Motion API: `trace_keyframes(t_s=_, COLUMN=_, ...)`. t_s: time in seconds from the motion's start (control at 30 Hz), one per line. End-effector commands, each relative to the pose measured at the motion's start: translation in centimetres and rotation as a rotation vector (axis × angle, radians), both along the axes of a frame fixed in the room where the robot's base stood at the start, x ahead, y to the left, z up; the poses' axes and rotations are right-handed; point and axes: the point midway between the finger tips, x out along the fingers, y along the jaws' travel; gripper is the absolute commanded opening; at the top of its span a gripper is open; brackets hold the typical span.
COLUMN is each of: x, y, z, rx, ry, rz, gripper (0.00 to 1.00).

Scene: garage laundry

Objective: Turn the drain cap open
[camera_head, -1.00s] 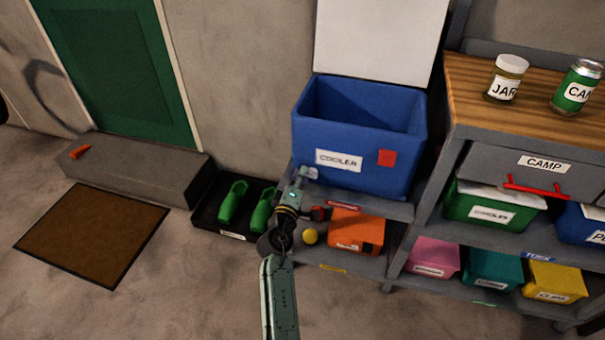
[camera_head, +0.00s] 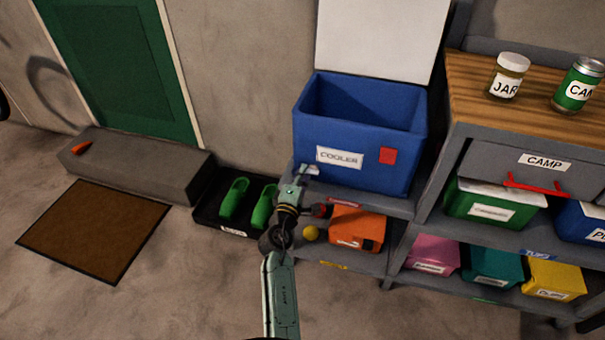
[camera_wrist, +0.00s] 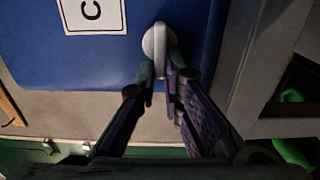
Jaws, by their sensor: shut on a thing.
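The blue cooler (camera_head: 345,178) stands with its lid raised on the shelf in the head view. The cooler also fills the upper part of the wrist view (camera_wrist: 105,62). The pale, rounded drain cap (camera_wrist: 155,42) sits on the cooler's wall near one end, beside the white label. My gripper (camera_wrist: 165,75) has its two fingers closed on the drain cap. In the head view my gripper (camera_head: 307,171) is at the cooler's lower left corner, and the cap is too small to make out there. I cannot tell how far the cap is turned.
A black tray (camera_head: 207,208) with green shoes lies on the floor at left. The wooden counter (camera_head: 455,95) rises at right. Open floor lies at the front left.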

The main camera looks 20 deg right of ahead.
Motion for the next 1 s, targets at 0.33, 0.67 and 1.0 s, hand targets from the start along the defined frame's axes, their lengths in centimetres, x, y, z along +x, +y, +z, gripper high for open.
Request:
trace_keyframes(t_s=0.33, x=0.0, y=0.0, z=0.0, rx=0.000, ry=0.000, rz=0.000, gripper=0.28)
trace_keyframes(t_s=0.67, x=-0.3, y=0.2, z=-0.1, rx=0.001, ry=0.001, rz=0.001, gripper=0.28)
trace_keyframes(t_s=1.0, x=-5.4, y=3.7, z=-0.2, rx=-0.001, ry=0.003, rz=0.003, gripper=0.28)
